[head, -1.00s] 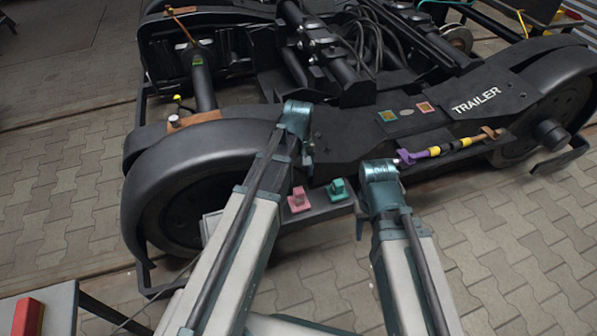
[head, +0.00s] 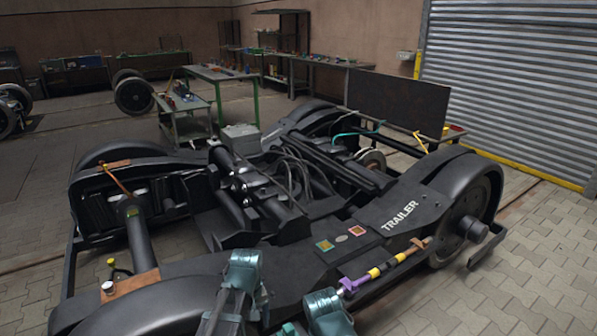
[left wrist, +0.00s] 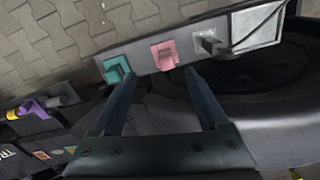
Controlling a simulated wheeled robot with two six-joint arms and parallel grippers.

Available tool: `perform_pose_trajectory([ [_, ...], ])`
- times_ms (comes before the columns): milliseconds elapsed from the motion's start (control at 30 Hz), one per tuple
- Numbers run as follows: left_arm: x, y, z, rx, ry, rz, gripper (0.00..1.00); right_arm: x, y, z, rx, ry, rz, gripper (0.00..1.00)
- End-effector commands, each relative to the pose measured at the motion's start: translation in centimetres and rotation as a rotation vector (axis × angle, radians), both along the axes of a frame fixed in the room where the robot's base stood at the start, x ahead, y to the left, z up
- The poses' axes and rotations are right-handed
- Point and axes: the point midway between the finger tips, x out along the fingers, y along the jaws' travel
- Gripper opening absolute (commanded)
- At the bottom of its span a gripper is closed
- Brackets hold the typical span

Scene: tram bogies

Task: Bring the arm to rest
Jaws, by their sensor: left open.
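My left arm comes in at the bottom of the head view with its teal wrist beside the black bogie frame (head: 290,285). The left gripper (head: 260,300) hangs below that wrist, partly cut off by the picture's edge. In the left wrist view the left gripper (left wrist: 158,76) is open, its two dark fingers apart with nothing between them. A pink block (left wrist: 164,54) and a teal block (left wrist: 116,70) on a narrow grey ledge (left wrist: 138,58) lie beyond the fingertips. My other arm's teal wrist shows at the bottom of the head view; its gripper is out of the picture.
A purple, yellow and black rod (head: 385,266) lies along the bogie's side near the TRAILER lettering. Green and orange square plates (head: 325,245) are on the frame. Paved floor (head: 540,250) is clear at right. Workbenches (head: 215,75) and a roller shutter (head: 510,90) stand behind.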

Motion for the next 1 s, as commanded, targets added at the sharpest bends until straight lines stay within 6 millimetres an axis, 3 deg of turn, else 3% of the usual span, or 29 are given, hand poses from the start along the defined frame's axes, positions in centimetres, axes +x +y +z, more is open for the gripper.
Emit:
perform_pose_trajectory([
  [33, -1.7, -1.1, 3.8, 0.008, 0.005, -0.071, 0.77, 0.0, 0.0, 3.8, 0.0, 0.0, 0.0, 0.5],
  [200, -5.5, -4.1, 9.5, 0.03, 0.024, -0.31, 0.77, 0.0, 0.0, 9.4, 0.0, 0.0, -0.001, 0.5],
  [400, -9.4, -6.4, 14.8, 0.054, 0.043, -0.553, 0.77, 0.0, 0.0, 14.7, 0.0, 0.0, -0.001, 0.5],
  [633, -11.6, -7.6, 17.6, 0.07, 0.058, -0.707, 0.77, 0.0, 0.0, 17.4, 0.0, 0.0, -0.001, 0.5],
  [1000, -11.9, -7.7, 17.6, 0.073, 0.061, -0.732, 0.77, 0.0, 0.0, 17.5, 0.0, 0.0, -0.001, 0.5],
])
